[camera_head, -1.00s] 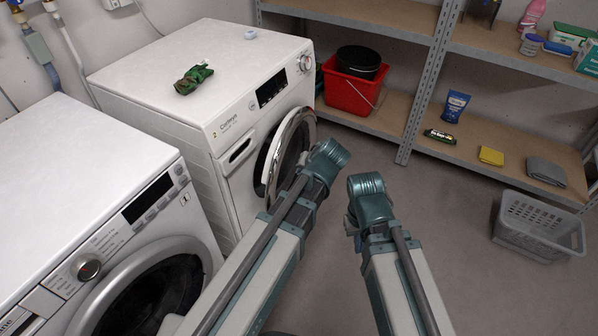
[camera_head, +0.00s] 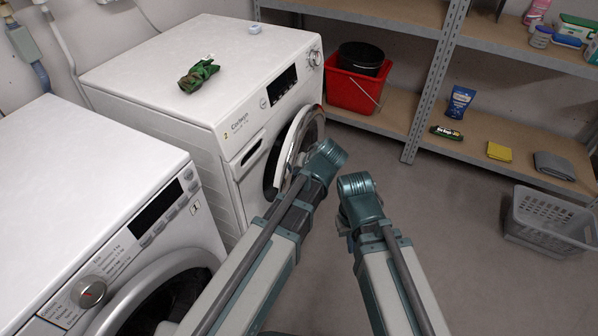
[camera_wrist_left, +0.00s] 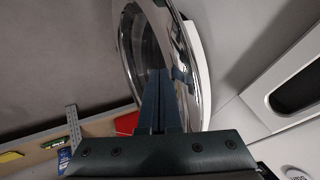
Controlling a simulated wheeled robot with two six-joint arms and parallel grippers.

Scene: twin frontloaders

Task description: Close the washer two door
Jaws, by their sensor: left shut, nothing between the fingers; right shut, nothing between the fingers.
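Washer two (camera_head: 203,102) is the white machine at the back, marked with a 2. Its round chrome-rimmed door (camera_head: 306,134) stands partly open on the front. The door also shows large in the left wrist view (camera_wrist_left: 190,60). My left gripper (camera_wrist_left: 162,98) is shut and empty, with its fingers in front of the door's chrome rim in the wrist view; I cannot tell whether they touch it. In the head view, my left arm's end hides part of the door. My right gripper (camera_head: 357,187) is to the right, over the floor; its fingertips are hidden.
Another white washer (camera_head: 85,200) stands at front left. A green patterned glove (camera_head: 199,75) lies on washer two. Shelves with a red bucket (camera_head: 350,92) stand at the back right. A grey basket (camera_head: 548,222) is on the floor at right.

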